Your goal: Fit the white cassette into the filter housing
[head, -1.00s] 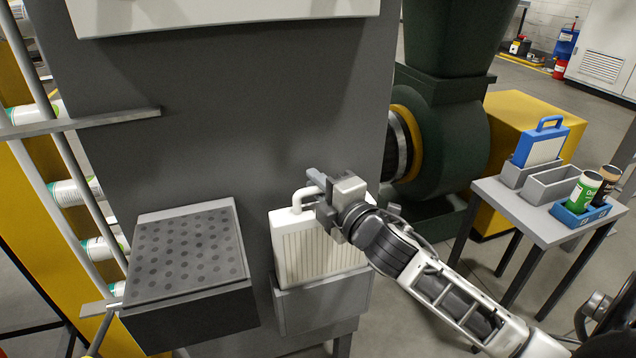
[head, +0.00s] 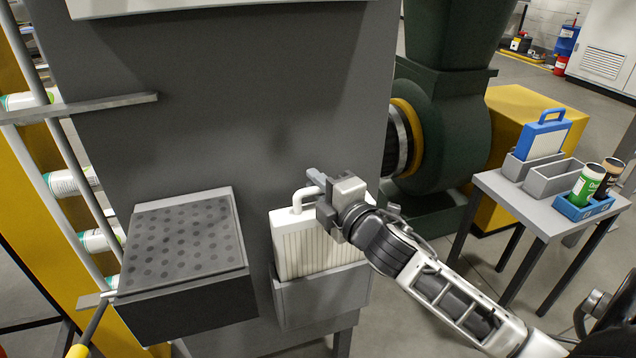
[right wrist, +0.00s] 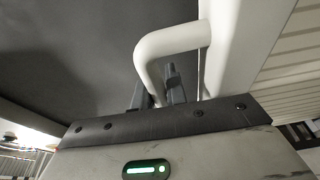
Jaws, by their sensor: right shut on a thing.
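The white cassette (head: 305,246) stands upright in the head view, its lower end inside the open top of the grey filter housing (head: 318,300). Its ribbed face and upper part show above the housing rim; how deep it sits inside is hidden. My right gripper (head: 322,204) is shut on the cassette's white loop handle at the top. In the right wrist view the handle (right wrist: 172,44) bends down toward the fingers (right wrist: 158,90), with the white cassette body on the right. My left gripper is not in view.
A dotted grey platform (head: 190,240) juts out left of the housing. A dark machine panel (head: 230,110) rises behind. On the right, a side table (head: 545,225) holds a blue-framed cassette (head: 540,143), grey holders (head: 552,180) and cans in a blue tray (head: 582,208).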

